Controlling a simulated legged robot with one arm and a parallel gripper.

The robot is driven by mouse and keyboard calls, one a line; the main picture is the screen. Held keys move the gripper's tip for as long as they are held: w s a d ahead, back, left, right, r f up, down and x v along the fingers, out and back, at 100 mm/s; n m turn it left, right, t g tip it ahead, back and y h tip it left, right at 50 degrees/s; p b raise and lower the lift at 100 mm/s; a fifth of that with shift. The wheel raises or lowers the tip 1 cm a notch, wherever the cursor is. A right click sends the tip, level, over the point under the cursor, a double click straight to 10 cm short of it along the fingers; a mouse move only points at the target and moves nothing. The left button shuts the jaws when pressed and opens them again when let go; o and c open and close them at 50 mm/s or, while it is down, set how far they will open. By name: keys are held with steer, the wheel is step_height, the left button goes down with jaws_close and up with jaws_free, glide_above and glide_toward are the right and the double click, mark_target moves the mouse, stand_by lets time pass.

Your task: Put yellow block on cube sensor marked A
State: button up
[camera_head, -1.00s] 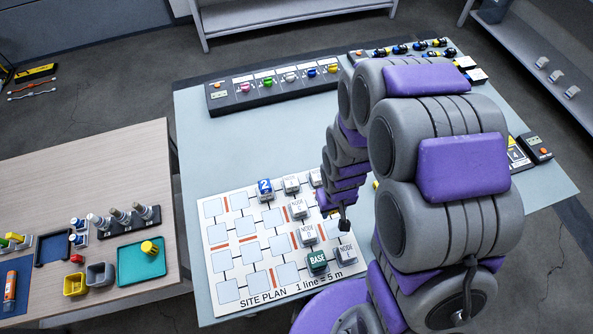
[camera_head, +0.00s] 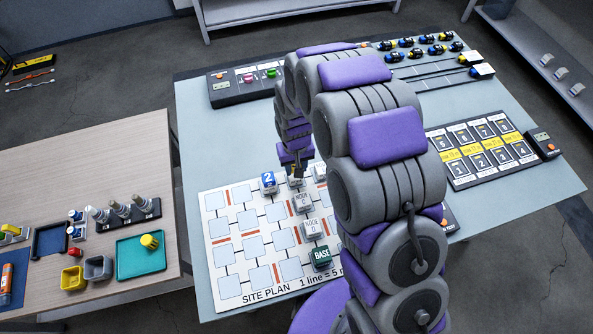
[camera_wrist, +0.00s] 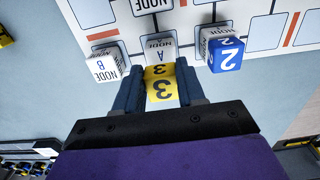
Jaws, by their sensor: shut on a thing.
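My gripper (camera_wrist: 160,88) is shut on a yellow block (camera_wrist: 161,89) marked 3, held between its two fingers in the wrist view. The white cube marked NODE A (camera_wrist: 160,47) is directly beyond the block in that view. I cannot tell whether the block touches the cube. In the head view my gripper (camera_head: 297,172) is over the top row of the site plan (camera_head: 215,232), and the cube below it is mostly hidden. A blue block marked 2 (camera_wrist: 227,54) sits on the neighbouring cube; it also shows left of my gripper in the head view (camera_head: 268,179).
The NODE B cube (camera_wrist: 106,65) stands close on the other side of NODE A. NODE C (camera_head: 302,202), NODE D (camera_head: 312,227) and the green BASE cube (camera_head: 321,254) stand nearer. A numbered panel (camera_head: 478,148) lies to the right.

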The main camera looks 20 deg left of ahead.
steer(key=f, duration=0.2)
steer(key=f+b, duration=0.1)
steer(key=shift+a+f, duration=0.25)
steer(key=shift+a, duration=0.05)
steer(key=shift+d+r, duration=0.1)
steer(key=shift+d, duration=0.55)
steer(key=o, duration=0.7)
steer(key=shift+a, duration=0.1)
steer(key=o, duration=0.4)
steer(key=shift+a+f, duration=0.2)
steer(key=shift+a, duration=0.3)
steer(key=shift+d+r, duration=0.2)
steer(key=shift+d, duration=0.15)
steer(key=shift+d+r, duration=0.1)
steer(key=shift+r, duration=0.25)
steer(key=r, duration=0.3)
steer(key=r+p, duration=0.1)
steer(key=r, duration=0.3)
steer(key=r+p, duration=0.1)
steer(key=r, duration=0.3)
steer(key=shift+w+a, duration=0.1)
steer(key=shift+a, duration=0.15)
steer(key=shift+d+r, duration=0.1)
steer(key=shift+r, duration=0.05)
steer(key=shift+r, duration=0.1)
